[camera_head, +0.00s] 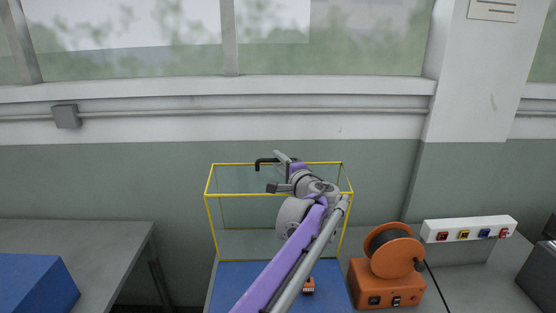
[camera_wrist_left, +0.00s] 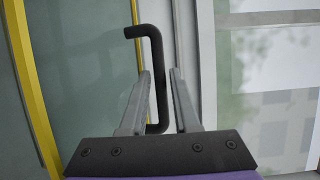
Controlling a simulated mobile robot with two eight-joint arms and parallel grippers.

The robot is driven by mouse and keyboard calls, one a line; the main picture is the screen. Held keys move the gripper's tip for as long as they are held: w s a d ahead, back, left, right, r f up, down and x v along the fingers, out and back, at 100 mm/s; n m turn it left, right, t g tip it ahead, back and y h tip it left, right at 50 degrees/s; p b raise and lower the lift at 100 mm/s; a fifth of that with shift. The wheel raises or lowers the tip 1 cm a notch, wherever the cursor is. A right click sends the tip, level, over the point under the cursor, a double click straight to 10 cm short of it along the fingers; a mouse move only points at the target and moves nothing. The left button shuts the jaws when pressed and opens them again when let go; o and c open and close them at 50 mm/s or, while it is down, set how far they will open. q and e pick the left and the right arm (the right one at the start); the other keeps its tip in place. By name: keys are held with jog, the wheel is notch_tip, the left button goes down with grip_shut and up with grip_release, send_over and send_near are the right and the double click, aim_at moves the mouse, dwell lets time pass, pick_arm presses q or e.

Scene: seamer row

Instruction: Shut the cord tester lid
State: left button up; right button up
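The cord tester has a clear lid with a yellow frame (camera_head: 207,215) that appears raised, standing up behind a blue bed (camera_head: 235,285). A black bent handle (camera_head: 265,160) is at the lid's top edge. My left gripper (camera_head: 277,172) is up at this handle, and my arm hides part of the lid and bed. In the left wrist view, the handle (camera_wrist_left: 156,60) runs between the two fingers of the gripper (camera_wrist_left: 161,75). The fingers are apart, with a gap visible on the right side of the bar; contact on the left is unclear. My right gripper is out of view.
A small orange-brown item (camera_head: 308,287) lies on the blue bed. An orange cord reel unit (camera_head: 385,268) stands to the right, below a white socket strip (camera_head: 468,229). A grey table (camera_head: 110,245) with a blue box (camera_head: 35,285) is at left. A wall and windows are behind.

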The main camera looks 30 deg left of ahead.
pick_arm(q)
jog(key=shift+w+a, duration=0.2)
jog(key=shift+a, duration=0.1)
grip_shut()
dwell(1.3)
